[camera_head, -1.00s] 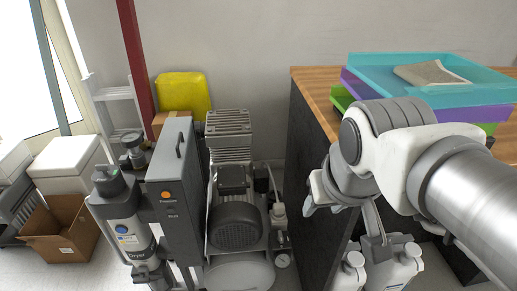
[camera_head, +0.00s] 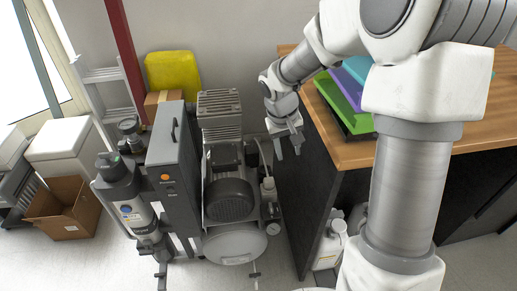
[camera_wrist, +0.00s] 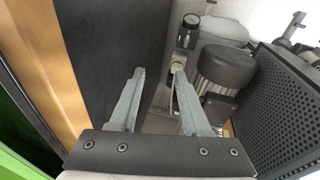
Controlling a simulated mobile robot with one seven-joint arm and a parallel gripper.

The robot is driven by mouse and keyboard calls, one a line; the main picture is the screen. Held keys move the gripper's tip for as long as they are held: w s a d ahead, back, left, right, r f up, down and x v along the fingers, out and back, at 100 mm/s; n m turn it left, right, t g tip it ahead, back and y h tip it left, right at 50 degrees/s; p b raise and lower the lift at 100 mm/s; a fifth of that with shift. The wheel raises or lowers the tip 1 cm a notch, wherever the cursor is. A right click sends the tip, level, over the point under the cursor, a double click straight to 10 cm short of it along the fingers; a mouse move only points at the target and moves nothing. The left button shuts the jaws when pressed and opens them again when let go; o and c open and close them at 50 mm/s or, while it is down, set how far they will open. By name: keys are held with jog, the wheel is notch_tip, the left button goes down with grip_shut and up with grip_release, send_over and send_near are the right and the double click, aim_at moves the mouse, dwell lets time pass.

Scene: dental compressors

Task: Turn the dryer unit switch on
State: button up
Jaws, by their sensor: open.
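The dryer unit (camera_head: 130,207) is a grey and white cylinder with a blue round label, standing left of the compressor in the head view. A tall dark grey cabinet (camera_head: 172,150) stands against it. The cabinet's narrow front carries a small orange round part (camera_head: 165,177) and a dark part (camera_head: 170,190) below it. I cannot tell which part is the dryer switch or its state. My gripper (camera_head: 288,153) is open and empty, right of the compressor by the desk's dark side. In the wrist view, its two fingers (camera_wrist: 159,75) point toward the compressor, apart from it.
The compressor motor (camera_head: 229,200) stands between the cabinet and my gripper; it shows in the wrist view (camera_wrist: 226,68) beside a perforated panel (camera_wrist: 290,105). The wooden desk (camera_head: 350,155) with stacked trays is on the right. A cardboard box (camera_head: 62,212) lies on the left floor.

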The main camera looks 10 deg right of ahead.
jog(key=g+y+p, duration=0.1)
jog(key=y+p, duration=0.1)
jog(key=p, duration=0.2)
send_near(271, 207)
jog(key=shift+m, duration=0.3)
jog(key=f+b, duration=0.1)
jog(key=f, duration=0.1)
jog(key=f+b, duration=0.2)
jog(key=f, duration=0.1)
jog(key=f+b, duration=0.2)
jog(key=f, duration=0.1)
jog(key=shift+w+d+f, duration=0.1)
jog(key=shift+w+f, duration=0.15)
grip_shut()
